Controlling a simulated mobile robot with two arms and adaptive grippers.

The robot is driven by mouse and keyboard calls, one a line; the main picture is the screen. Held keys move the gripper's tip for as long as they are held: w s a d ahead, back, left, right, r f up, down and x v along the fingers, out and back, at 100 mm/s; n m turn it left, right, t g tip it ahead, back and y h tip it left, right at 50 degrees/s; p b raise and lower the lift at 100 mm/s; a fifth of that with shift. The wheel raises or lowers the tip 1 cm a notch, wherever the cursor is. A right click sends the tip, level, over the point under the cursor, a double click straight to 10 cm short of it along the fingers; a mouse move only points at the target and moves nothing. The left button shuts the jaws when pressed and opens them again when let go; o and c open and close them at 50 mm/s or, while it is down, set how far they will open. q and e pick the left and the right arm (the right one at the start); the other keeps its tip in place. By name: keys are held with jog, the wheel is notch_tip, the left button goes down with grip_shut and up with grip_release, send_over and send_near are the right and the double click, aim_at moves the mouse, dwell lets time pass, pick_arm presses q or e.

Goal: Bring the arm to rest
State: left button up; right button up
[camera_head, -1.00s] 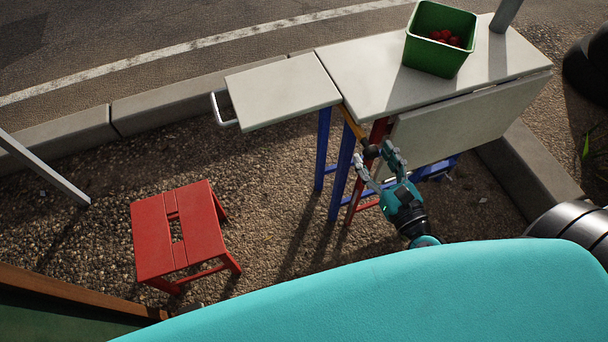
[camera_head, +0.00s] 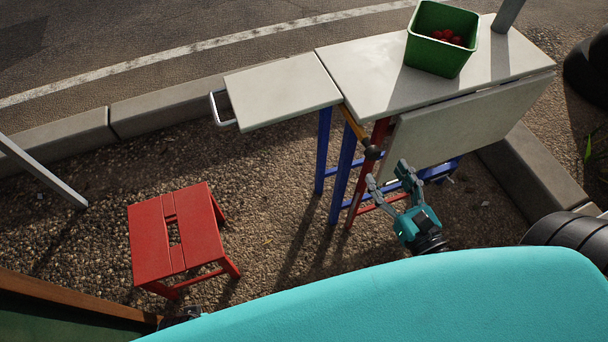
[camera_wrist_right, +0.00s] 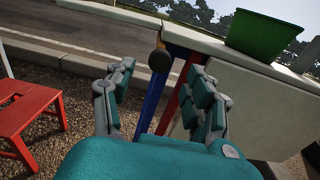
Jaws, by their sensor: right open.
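My right gripper (camera_head: 388,178) is teal and grey. In the head view it is low in front of the table, apart from it, with its fingers spread and nothing between them. In the right wrist view its two fingers (camera_wrist_right: 160,98) stand wide apart, with the table's blue and red legs visible beyond the gap. My left gripper does not show clearly; only a small dark piece peeks out at the lower edge of the head view, left of my teal body.
A white table (camera_head: 365,75) with a hanging front panel (camera_head: 470,120) and blue and red legs stands ahead. A green crate (camera_head: 440,60) with red fruit is on it. A red stool (camera_head: 172,240) stands at left on gravel. A curb (camera_head: 165,105) runs behind.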

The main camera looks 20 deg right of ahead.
dwell(0.3)
jog(key=s+a+f+n+g+y, duration=0.1)
jog(key=a+f+n+g, duration=0.25)
jog(key=f+n, duration=0.6)
jog(key=s+a+f+n+g, duration=0.15)
jog(key=f+n+g, duration=0.25)
jog(key=f+n, duration=0.55)
jog(key=s+a+f+n+g+y, duration=0.1)
jog(key=a+f+n+g, duration=0.25)
jog(key=f+n, duration=0.6)
jog(key=s+d+f+n+g+h, duration=0.1)
jog(key=s+f+n+g+h, duration=0.1)
jog(key=s+f+n+g, duration=0.5)
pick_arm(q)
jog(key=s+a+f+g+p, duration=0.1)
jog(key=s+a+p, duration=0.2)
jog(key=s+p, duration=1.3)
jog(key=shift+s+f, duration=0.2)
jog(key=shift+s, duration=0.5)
pick_arm(e)
jog(key=s+d+n+t, duration=0.1)
jog(key=s+d+n, duration=0.1)
jog(key=s, duration=1.2)
jog(key=shift+s+d+f+h, duration=0.3)
jog(key=shift+s+d, duration=0.1)
jog(key=shift+d, duration=0.35)
jog(key=shift+n, duration=0.25)
